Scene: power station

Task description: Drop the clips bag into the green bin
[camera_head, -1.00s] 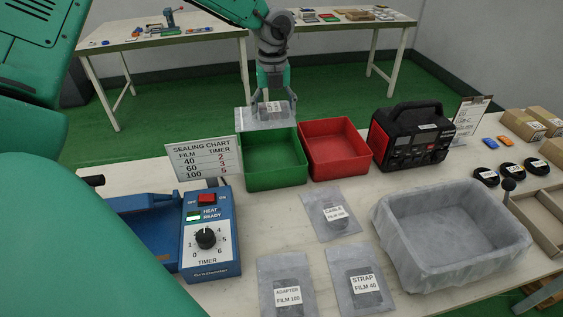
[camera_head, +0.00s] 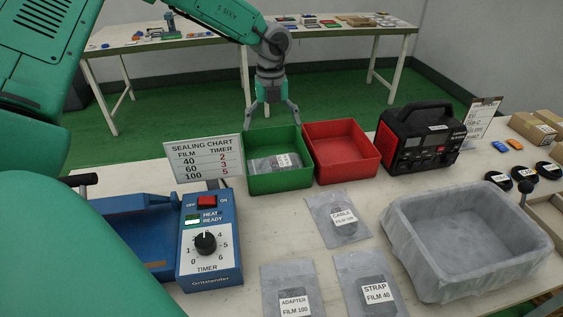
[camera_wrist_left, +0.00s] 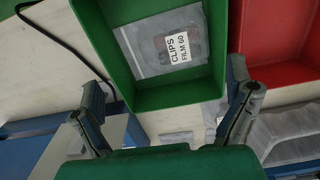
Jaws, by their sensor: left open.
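The clips bag (camera_head: 274,163), a clear pouch with a white label, lies flat inside the green bin (camera_head: 280,183). In the left wrist view the bag (camera_wrist_left: 158,50) reads "CLIPS FILM 60" and rests on the floor of the green bin (camera_wrist_left: 178,97). My left gripper (camera_head: 271,122) is open and empty, above the far rim of the green bin. Its two fingers (camera_wrist_left: 168,108) are spread wide in the left wrist view, apart from the bag. My right gripper is not in view.
A red bin (camera_head: 345,178) stands right beside the green one. A black-and-red device (camera_head: 418,140) is further right. A blue sealer (camera_head: 210,240) and sealing chart (camera_head: 203,160) are at left. Cable (camera_head: 343,218), adapter (camera_head: 293,303) and strap (camera_head: 376,292) bags lie in front, near a lined grey tub (camera_head: 465,280).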

